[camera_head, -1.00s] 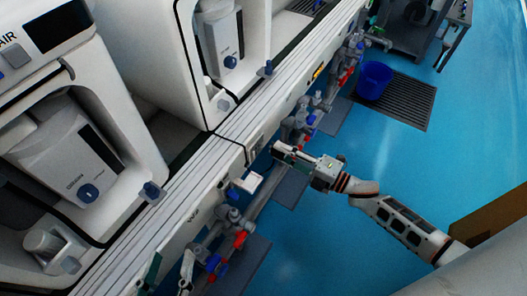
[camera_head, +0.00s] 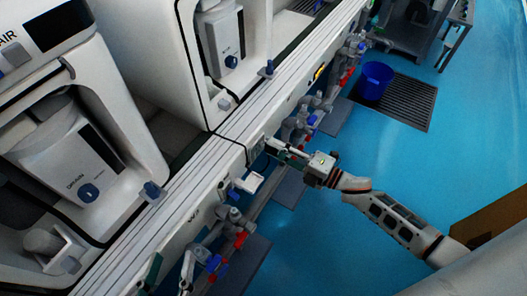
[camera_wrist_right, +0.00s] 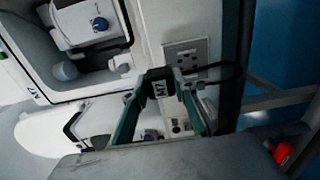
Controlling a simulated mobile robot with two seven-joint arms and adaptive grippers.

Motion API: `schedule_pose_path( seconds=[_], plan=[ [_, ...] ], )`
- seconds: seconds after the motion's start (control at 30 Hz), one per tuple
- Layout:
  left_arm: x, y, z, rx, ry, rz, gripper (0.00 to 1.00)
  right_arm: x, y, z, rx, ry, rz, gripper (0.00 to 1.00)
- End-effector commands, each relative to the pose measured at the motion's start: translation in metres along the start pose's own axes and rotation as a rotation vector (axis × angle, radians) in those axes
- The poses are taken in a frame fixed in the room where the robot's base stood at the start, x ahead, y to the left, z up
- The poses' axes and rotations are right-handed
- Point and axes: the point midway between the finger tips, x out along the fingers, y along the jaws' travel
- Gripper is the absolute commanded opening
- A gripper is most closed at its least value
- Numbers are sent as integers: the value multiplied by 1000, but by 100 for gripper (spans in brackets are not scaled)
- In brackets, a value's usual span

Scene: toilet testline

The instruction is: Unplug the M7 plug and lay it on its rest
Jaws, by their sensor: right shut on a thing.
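The black M7 plug (camera_wrist_right: 158,84) is between the teal fingertips of my right gripper (camera_wrist_right: 160,80) in the right wrist view, its label facing the camera. A black cable loops from it to the right. A wall outlet (camera_wrist_right: 187,54) shows just behind and above the plug; I cannot tell whether the plug is seated. In the head view, my right gripper (camera_head: 270,147) reaches the rail's front panel. A white bracket (camera_head: 249,182), possibly the rest, sits below it on the panel.
White toilet units (camera_head: 85,165) stand behind the rail (camera_head: 180,185). Pipes with red and blue valves (camera_head: 238,238) line the panel below. A blue bucket (camera_head: 375,80) stands on a dark floor grate (camera_head: 405,103).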

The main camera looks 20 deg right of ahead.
Motion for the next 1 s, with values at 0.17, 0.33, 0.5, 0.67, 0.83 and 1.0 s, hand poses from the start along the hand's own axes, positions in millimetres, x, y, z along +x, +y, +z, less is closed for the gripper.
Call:
schedule_pose_path(
  seconds=[0.17, 0.33, 0.5, 0.67, 0.83, 1.0],
  plan=[
    [0, 0, 2, -1, -4, 0, 40, 9, 0, 0, 1, 0, 0, 0],
    [0, 0, 4, -3, -7, -1, 40, 16, -1, -1, 3, 1, 0, 0],
    [0, -1, 5, -3, -9, -1, 40, 24, 0, 0, 2, 1, 1, 0],
    [0, -1, 6, -4, -10, -1, 40, 26, 0, 0, 1, 0, 1, 0],
    [0, -1, 6, -4, -9, -1, 40, 26, 0, 0, 1, 0, 1, 0],
    [0, -1, 5, -3, -8, -1, 40, 26, 1, -2, 1, 1, 1, 0]
  ],
)
